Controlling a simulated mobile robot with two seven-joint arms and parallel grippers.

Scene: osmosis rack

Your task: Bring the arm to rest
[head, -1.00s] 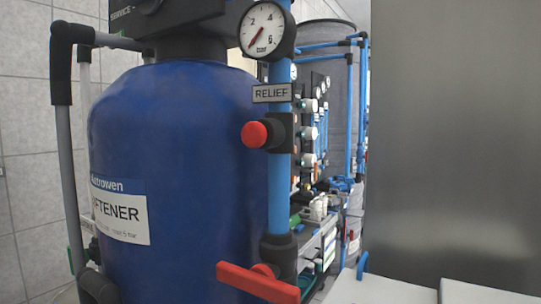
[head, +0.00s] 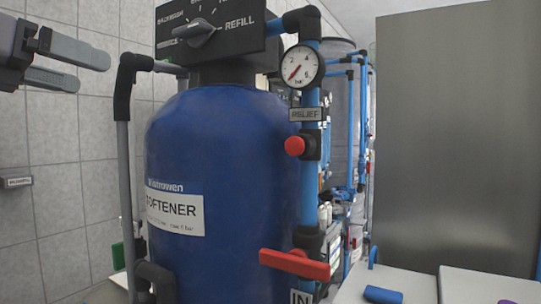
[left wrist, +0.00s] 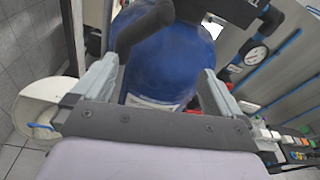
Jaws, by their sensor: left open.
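My left gripper (head: 92,70) is at the upper left of the head view, in front of the tiled wall and left of the blue softener tank (head: 225,160). Its two grey fingers are apart with nothing between them. In the left wrist view the open fingers (left wrist: 155,85) frame part of the tank (left wrist: 165,65), which lies beyond them. I cannot tell the exact gap to the tank or its grey pipe. My right gripper is not in view.
A grey pipe (head: 123,130) runs beside the tank. A black control head with a dial (head: 200,32) tops it. A pressure gauge (head: 301,66), red relief knob (head: 295,146) and red valve handle (head: 293,264) are on the right. A metal panel (head: 455,140) stands farther right.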

